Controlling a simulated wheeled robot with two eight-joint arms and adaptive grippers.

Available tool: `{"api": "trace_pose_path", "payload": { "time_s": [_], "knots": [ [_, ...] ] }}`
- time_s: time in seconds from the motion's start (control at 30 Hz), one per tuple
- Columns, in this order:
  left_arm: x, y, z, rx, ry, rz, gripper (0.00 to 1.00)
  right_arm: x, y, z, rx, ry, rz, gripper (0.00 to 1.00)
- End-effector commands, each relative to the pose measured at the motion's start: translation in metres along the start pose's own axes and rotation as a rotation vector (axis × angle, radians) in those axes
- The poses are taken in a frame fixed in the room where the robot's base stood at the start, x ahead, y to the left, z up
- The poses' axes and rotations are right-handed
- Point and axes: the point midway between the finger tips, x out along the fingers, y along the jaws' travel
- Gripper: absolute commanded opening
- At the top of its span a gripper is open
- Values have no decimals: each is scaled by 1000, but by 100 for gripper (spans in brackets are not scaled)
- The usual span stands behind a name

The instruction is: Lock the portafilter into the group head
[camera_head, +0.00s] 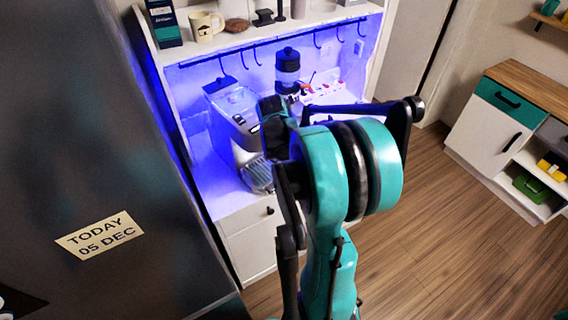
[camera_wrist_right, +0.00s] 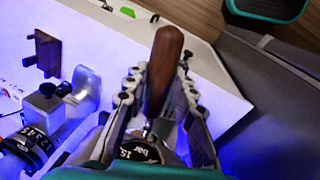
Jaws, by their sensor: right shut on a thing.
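The portafilter shows in the right wrist view as a brown wooden handle (camera_wrist_right: 168,45); its basket end is hidden. My right gripper (camera_wrist_right: 160,78) is shut on this handle, with one finger on each side. A round gauge marked "15 bar" (camera_wrist_right: 139,151) shows just below the handle. In the head view the silver espresso machine (camera_head: 236,112) stands on the white cabinet counter, partly covered by my teal right arm. The group head is hidden, so I cannot tell whether the portafilter touches it. My left gripper is out of view.
A grinder (camera_head: 287,68) stands right of the machine; its numbered dial (camera_wrist_right: 27,143) shows in the wrist view. A mug (camera_head: 205,27) sits on the shelf above, over a rail with hooks. A dark panel with a date note (camera_head: 100,236) fills the left. The wooden floor (camera_head: 440,240) is clear.

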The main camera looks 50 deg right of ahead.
Motion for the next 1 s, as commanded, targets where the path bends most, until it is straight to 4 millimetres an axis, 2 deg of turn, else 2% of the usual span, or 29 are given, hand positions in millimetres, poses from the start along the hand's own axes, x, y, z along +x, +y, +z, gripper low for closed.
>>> {"api": "trace_pose_path", "payload": {
  "time_s": [0.27, 0.3, 0.4, 0.77, 0.87, 1.0],
  "knots": [
    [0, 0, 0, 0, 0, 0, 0, 0, 0, 0, 1, 1, 0, 0],
    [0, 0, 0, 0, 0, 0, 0, 0, 0, 0, 1, 0, 0, 28],
    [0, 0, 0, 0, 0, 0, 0, 0, 0, 0, 1, 0, 0, 50],
    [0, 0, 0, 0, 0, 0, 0, -4, 0, 0, 0, 0, 0, 50],
    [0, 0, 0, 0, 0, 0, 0, -17, 0, 0, 0, 0, 0, 50],
    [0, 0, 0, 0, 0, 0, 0, -47, 0, 0, -1, 0, 0, 50]
  ]
}}
